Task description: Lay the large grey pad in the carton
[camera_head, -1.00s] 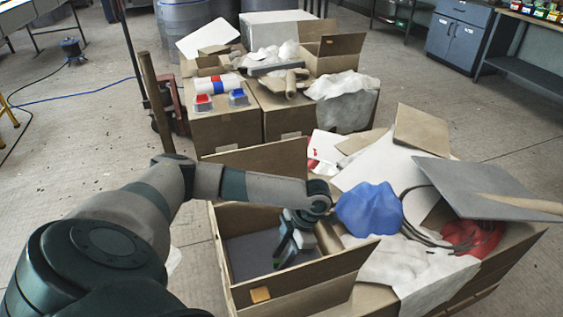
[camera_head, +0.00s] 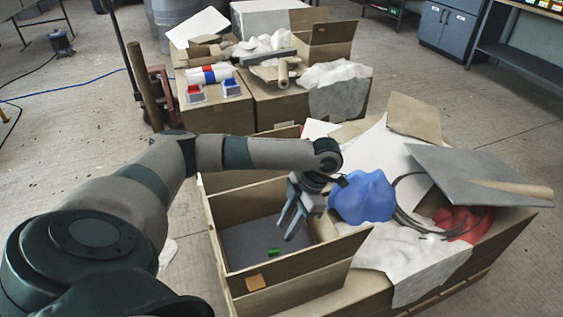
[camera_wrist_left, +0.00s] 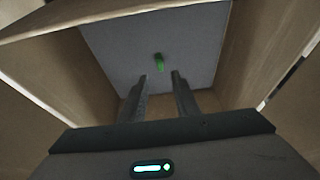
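The large grey pad (camera_head: 250,240) lies flat on the bottom of the open carton (camera_head: 290,288). A small green piece (camera_head: 273,252) stands on the pad's upper face. In the left wrist view the pad (camera_wrist_left: 120,52) fills most of the carton floor, with the green piece (camera_wrist_left: 159,62) near its middle. My left gripper (camera_head: 290,227) is over the carton opening, above the pad. Its two fingers (camera_wrist_left: 159,76) are apart with nothing between them, and they point down at the green piece. My right gripper is not in view.
A blue crumpled piece (camera_head: 363,197) lies just right of the carton. Beyond it are white cloth, dark cable, a red piece (camera_head: 465,224) and a tilted grey board (camera_head: 455,170). Other boxes (camera_head: 220,116) stand behind. The carton's flaps stand up around the opening.

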